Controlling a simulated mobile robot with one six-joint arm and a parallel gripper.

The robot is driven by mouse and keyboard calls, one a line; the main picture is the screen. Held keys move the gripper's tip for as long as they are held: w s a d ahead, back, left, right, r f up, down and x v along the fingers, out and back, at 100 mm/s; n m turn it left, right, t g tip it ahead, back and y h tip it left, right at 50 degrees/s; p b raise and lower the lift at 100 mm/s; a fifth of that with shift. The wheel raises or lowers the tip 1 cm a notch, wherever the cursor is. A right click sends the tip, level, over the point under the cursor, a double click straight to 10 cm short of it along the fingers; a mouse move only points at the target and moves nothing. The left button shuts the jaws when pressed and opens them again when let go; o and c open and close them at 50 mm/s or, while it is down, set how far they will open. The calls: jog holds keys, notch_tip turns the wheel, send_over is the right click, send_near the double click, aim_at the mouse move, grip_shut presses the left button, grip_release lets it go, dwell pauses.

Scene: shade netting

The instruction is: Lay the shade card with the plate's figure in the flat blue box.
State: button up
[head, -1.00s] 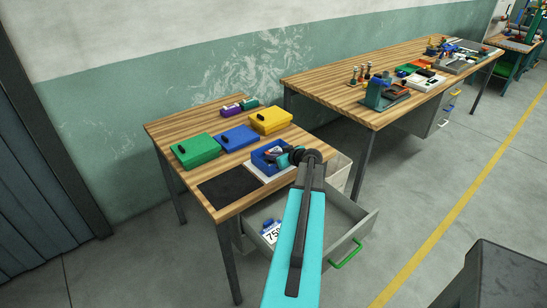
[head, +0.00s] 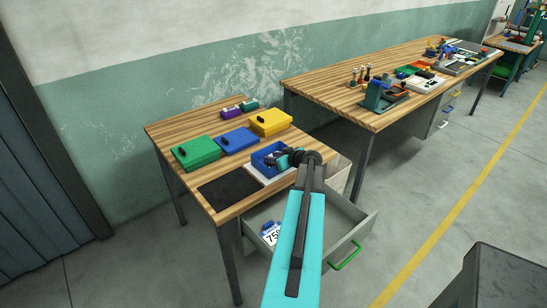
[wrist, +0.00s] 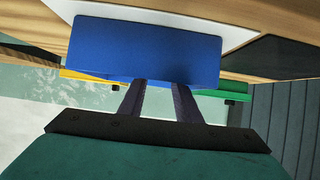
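A low blue box (head: 236,139) with a dark handle lies shut on the near workbench. A deeper open blue bin (head: 257,163) stands on a white board, and small dark and light pieces show in it indistinctly. A plate (head: 271,233) lies in the open drawer; its figure starts with 75 and my arm hides the rest. My gripper (head: 283,158) is over the bin. In the wrist view a plain blue panel (wrist: 145,45) covers the fingertips. I cannot tell whether it is the bin's wall or something held. No shade card is clearly recognisable.
A green box (head: 196,151) and a yellow box (head: 270,122) flank the low blue box. Small purple (head: 231,112) and teal (head: 250,105) items lie behind. A black mat (head: 230,192) is bare. The drawer (head: 345,238) juts out below. A longer workbench (head: 330,97) stands behind at the right.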

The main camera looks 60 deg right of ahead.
jog(key=shift+r+p, duration=0.45)
jog(key=shift+p, duration=0.2)
jog(key=shift+s+a+b, duration=0.1)
jog(key=shift+s+b, duration=0.2)
jog(key=shift+b, duration=0.15)
jog(key=shift+b+v, duration=0.55)
jog(key=shift+v, duration=0.5)
jog(key=b+v, duration=0.3)
jog(key=v, duration=0.6)
jog(key=shift+b, duration=0.4)
jog(key=shift+s, duration=0.1)
